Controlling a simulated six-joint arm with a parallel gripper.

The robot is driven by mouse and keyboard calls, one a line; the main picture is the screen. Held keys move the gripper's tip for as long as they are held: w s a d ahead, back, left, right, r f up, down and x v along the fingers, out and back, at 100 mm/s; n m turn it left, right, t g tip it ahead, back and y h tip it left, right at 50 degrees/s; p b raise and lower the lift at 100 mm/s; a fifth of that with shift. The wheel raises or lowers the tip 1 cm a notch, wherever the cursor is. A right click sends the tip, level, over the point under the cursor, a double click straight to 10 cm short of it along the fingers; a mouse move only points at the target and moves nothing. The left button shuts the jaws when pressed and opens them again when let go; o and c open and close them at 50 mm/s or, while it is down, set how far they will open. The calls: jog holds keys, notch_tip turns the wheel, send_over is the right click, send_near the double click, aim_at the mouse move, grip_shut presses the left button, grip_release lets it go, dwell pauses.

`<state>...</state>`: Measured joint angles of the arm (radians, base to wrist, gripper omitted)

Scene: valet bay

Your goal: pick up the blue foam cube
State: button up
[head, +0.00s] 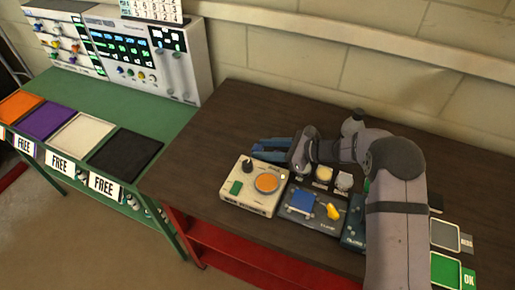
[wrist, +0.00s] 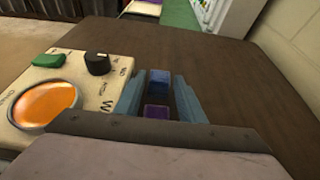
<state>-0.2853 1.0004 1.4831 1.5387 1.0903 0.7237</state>
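My gripper (head: 258,148) is low over the brown bench top, its two bluish fingers spread apart and reaching left in the head view. In the wrist view, the blue foam cube (wrist: 158,82) appears between the fingertips, with a lighter top and a darker near face. I cannot tell whether the fingers touch its sides. A small purple block (wrist: 157,112) shows in the gap nearer the palm. In the head view, the cube cannot be made out clearly from the blue fingers.
A cream box (head: 237,207) with an orange disc and black knob stands close beside the fingers. A dark device with a blue square (head: 303,203) and yellow knob is right of it. The brown bench top (head: 215,125) is clear behind; a green bench (head: 140,103) stands left.

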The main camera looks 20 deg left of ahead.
jog(key=shift+x, duration=1.3)
jog(key=c, duration=0.8)
jog(key=shift+r, duration=0.15)
